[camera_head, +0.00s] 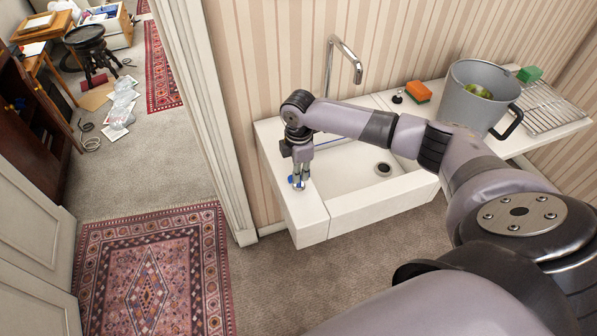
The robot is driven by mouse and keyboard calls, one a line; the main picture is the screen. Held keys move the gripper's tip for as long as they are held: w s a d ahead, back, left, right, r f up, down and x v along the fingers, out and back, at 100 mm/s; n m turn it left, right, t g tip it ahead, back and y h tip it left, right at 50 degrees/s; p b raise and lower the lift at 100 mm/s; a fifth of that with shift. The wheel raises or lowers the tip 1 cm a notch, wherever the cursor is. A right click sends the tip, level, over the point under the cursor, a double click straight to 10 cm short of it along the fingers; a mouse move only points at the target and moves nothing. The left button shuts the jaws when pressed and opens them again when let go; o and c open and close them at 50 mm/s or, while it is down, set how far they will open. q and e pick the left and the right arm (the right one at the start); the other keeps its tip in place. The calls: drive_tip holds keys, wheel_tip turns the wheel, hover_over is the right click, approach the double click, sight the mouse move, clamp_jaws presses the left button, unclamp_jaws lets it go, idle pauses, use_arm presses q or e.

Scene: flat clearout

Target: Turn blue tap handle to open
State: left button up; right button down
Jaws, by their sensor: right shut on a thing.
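The blue tap handle (296,182) is small and sits on the left rim of the white sink (314,219). My right gripper (299,178) points down from above and is shut on the handle, with its fingers hiding part of it. The handle's exact angle cannot be told. The curved metal spout (346,50) rises behind my right arm at the back of the sink, and no water shows from it. My left gripper is not in view.
A door frame (205,110) is close to the left. The basin is empty.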

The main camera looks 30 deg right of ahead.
drive_tip(key=shift+r+n+p, duration=0.1)
drive_tip(key=shift+n+p, duration=0.2)
drive_tip(key=shift+n, duration=1.4)
drive_tip(key=shift+n+p, duration=0.3)
drive_tip(key=shift+n, duration=2.6)
